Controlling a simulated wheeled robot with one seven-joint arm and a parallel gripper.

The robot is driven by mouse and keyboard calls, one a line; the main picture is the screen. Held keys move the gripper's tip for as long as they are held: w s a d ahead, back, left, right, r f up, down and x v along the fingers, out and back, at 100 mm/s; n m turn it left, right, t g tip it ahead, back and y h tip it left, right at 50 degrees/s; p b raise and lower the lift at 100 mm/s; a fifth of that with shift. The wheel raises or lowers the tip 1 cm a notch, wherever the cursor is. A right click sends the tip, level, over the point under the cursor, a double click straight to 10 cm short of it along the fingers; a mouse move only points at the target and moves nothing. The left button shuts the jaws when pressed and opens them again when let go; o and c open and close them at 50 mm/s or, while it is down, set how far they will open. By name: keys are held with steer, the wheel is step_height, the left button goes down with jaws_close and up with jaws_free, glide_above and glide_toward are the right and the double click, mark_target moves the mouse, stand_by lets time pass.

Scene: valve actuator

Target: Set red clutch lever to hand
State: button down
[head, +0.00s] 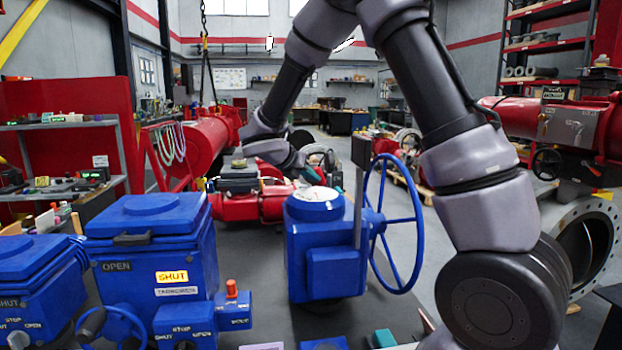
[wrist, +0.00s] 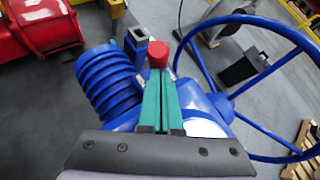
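The blue valve actuator (head: 325,245) with a large spoked handwheel (head: 398,225) stands in the middle of the head view. My gripper (head: 312,175) is just behind its top, partly hidden by it. In the wrist view, the teal fingers of my gripper (wrist: 163,75) lie side by side with almost no gap, shut. A red knob (wrist: 157,54), seemingly the clutch lever's end, shows right at the fingertips. The lever's shaft is hidden, and I cannot tell whether the fingers touch the knob. The blue handwheel (wrist: 262,75) is to the right.
Another blue actuator (head: 150,245) marked SHUT stands left, with an orange-red knob (head: 231,288) on a small box. A blue ribbed cylinder (wrist: 108,82) lies left of the fingers. Red pipework (head: 205,140) is behind.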

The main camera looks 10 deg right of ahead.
steer(key=shift+d+r+m+y, duration=0.25)
steer(key=shift+d+r+y, duration=0.1)
steer(key=shift+d+y, duration=0.25)
steer(key=shift+d+r+m+y, duration=0.3)
steer(key=shift+d+y, duration=0.2)
steer(key=shift+d, duration=0.2)
steer(key=d+m+y, duration=0.1)
steer(key=d+y, duration=0.1)
steer(key=d, duration=0.1)
steer(key=shift+r+g+y, duration=0.15)
steer(key=shift+g+y, duration=0.15)
steer(key=shift+y, duration=0.1)
steer(key=shift+a, duration=0.25)
steer(key=shift+r, duration=0.8)
